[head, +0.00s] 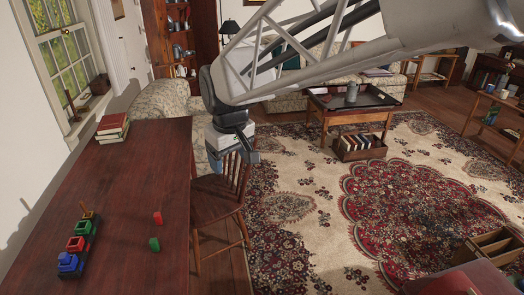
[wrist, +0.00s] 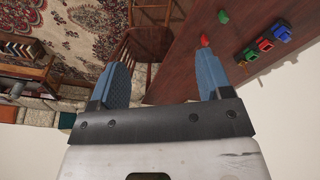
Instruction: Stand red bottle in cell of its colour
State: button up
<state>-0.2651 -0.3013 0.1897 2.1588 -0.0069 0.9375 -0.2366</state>
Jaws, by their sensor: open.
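The small red bottle (head: 157,218) is on the dark wooden table, right of the cell rack; it also shows in the wrist view (wrist: 205,41). It looks upright, though it is small. The rack (head: 90,245) has a row of coloured cells: yellowish at the far end, then green, the red cell (head: 75,243), and blue nearest. The red cell also shows in the wrist view (wrist: 265,45). Something blue stands up in the blue cell; whether the red cell is empty I cannot tell. My gripper (head: 233,161) is open and empty, high beyond the table's right edge, far from the bottle; its blue fingers (wrist: 164,75) are spread.
A green bottle (head: 154,244) stands close to the red one, on its near side. Books (head: 113,127) lie at the table's far end. A wooden chair (head: 217,205) stands at the table's right edge, below my gripper. Much of the tabletop is clear.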

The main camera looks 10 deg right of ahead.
jog(key=s+d+f+m, duration=0.1)
jog(key=s+d+m, duration=0.2)
jog(key=s+d, duration=0.4)
jog(key=s+d+f+m, duration=0.2)
jog(key=s+d, duration=0.4)
jog(key=s, duration=0.7)
jog(key=shift+s+d+m+t, duration=0.15)
jog(key=shift+d+m+t, duration=0.25)
jog(key=shift+m, duration=0.1)
